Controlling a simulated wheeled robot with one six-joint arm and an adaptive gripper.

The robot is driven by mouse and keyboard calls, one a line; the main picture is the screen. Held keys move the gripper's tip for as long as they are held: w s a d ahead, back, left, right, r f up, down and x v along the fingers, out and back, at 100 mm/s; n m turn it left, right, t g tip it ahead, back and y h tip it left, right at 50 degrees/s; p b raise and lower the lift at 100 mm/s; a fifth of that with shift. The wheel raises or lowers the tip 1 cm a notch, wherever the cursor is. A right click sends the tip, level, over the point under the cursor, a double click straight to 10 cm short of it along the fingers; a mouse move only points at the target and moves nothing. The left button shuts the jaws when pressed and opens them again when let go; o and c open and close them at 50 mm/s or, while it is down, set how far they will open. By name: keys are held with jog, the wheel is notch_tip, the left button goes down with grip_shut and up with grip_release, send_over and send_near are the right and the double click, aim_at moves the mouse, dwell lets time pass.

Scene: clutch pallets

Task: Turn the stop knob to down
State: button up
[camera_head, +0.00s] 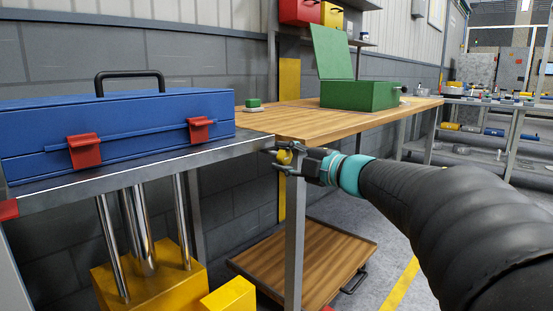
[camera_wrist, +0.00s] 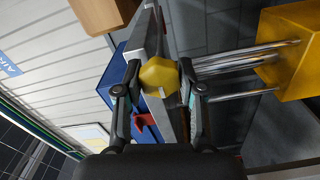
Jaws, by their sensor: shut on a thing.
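The stop knob is a yellow, many-sided knob (camera_head: 284,157) at the wooden bench's near corner, by the end of the metal-edged shelf. In the wrist view the knob (camera_wrist: 159,75) sits between my two fingers, with its rounded face towards the camera. My gripper (camera_head: 279,160) reaches in from the right and is shut on the knob, one finger on each side. It also shows in the wrist view (camera_wrist: 158,92). The knob's mount is mostly hidden behind the knob and fingers. I cannot tell which way the knob is turned.
A blue toolbox (camera_head: 120,125) with red latches stands on the shelf at left. A green open box (camera_head: 360,96) and a small green-topped item (camera_head: 254,104) are on the wooden bench (camera_head: 300,122). A yellow base (camera_head: 150,270) and a low wooden platform (camera_head: 310,265) are below.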

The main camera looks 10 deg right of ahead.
jog(key=o, duration=1.2)
jog(key=shift+c, duration=0.2)
jog(key=v, duration=1.2)
